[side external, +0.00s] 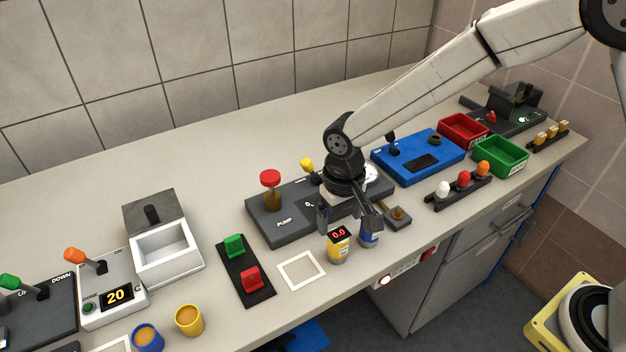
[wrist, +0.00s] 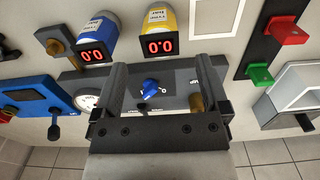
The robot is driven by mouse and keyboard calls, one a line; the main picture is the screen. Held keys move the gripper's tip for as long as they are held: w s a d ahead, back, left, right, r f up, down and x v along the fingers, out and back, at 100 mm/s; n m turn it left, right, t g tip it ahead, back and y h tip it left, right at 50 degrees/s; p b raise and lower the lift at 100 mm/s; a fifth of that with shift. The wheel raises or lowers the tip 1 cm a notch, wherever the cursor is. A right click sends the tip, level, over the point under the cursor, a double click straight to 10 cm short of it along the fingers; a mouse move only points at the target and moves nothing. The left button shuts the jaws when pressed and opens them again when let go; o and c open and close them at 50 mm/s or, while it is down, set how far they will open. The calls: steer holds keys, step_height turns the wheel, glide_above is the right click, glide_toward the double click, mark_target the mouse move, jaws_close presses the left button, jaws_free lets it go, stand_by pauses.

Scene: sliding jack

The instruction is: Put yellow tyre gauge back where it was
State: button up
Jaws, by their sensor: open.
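The yellow tyre gauge (side external: 339,247) stands near the counter's front edge, its red display reading 0.0; it also shows at the top of the wrist view (wrist: 158,18). The blue tyre gauge (side external: 369,236) stands just right of it, and it shows in the wrist view too (wrist: 97,28). A white square outline (side external: 301,270) lies on the counter left of the yellow gauge. My gripper (side external: 349,214) is open and empty above the front of the grey pump panel (side external: 263,223). In the wrist view, a small blue knob (wrist: 151,87) on the panel shows between my fingers.
A black base with green and red switches (side external: 245,271) lies left of the outline. A small brass-knobbed block (side external: 398,217) sits right of the gauges. The pump's red knob (side external: 270,177) stands up left of my gripper. A blue panel (side external: 418,154) lies behind, to the right.

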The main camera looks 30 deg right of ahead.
mark_target(339, 235)
step_height(339, 235, up, 6)
steer(key=shift+r, duration=0.2)
stand_by(0.7)
steer(key=s+d+f+t, duration=0.1)
steer(key=s+d, duration=0.4)
steer(key=d, duration=0.4)
steer(key=s+d+f+t, duration=0.1)
steer(key=s+d+f, duration=0.1)
steer(key=s+d, duration=0.4)
steer(key=d, duration=0.3)
steer(key=shift+s+d+f+t, duration=0.2)
steer(key=shift+d+t, duration=0.05)
steer(key=shift+t, duration=0.05)
